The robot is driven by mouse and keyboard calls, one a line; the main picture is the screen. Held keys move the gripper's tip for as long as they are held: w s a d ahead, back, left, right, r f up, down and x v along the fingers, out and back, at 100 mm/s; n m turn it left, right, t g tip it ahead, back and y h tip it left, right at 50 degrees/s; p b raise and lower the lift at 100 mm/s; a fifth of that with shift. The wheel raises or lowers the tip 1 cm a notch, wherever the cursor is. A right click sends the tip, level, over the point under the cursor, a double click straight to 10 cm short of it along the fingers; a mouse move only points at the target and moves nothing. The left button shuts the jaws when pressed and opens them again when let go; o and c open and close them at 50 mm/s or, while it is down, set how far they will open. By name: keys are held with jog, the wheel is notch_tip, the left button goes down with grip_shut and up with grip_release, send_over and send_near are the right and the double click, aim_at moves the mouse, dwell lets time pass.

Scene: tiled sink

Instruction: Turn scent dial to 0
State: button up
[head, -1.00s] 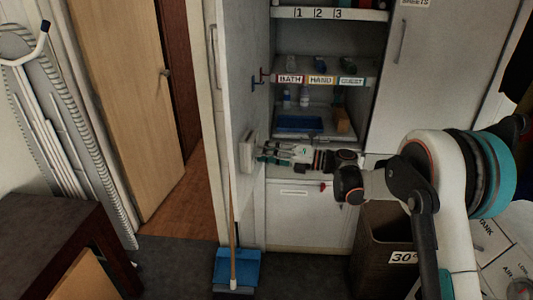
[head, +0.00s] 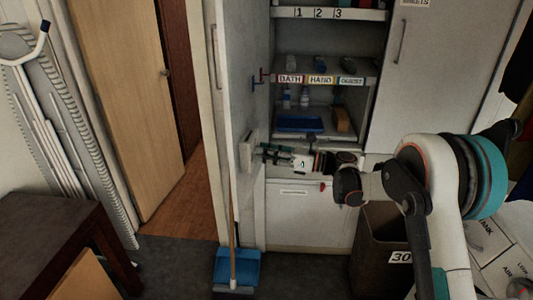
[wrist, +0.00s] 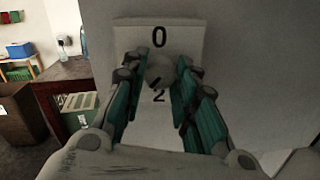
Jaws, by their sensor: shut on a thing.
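The scent dial (wrist: 161,70) is a round grey knob on a pale plate, with a black 0 above it and a 2 below it. A dark mark shows on the knob's lower side, toward the 2. My gripper (wrist: 158,72) has its teal-padded fingers on either side of the knob, shut on it. The fingers cover the plate left and right of the knob. In the head view, the pale box (head: 247,151) with the dial is on the side panel left of the cabinet, and my gripper (head: 264,152) reaches it from the right. The knob is hidden there.
Shelves labelled BATH, HAND and GUEST (head: 320,80) stand behind my gripper. A blue tray (head: 298,124) lies below them. A broom with a blue dustpan (head: 236,268) stands below the box. A dark bin (head: 378,250) is under my arm.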

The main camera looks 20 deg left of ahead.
jog(key=m+p, duration=0.1)
jog(key=m, duration=1.2)
jog(key=m+h+p, duration=0.1)
jog(key=m, duration=1.3)
jog(key=shift+m+g, duration=0.3)
jog(key=shift+g, duration=0.1)
dwell(1.1)
dwell(0.5)
jog(key=o, duration=1.1)
jog(key=shift+w+f, duration=0.1)
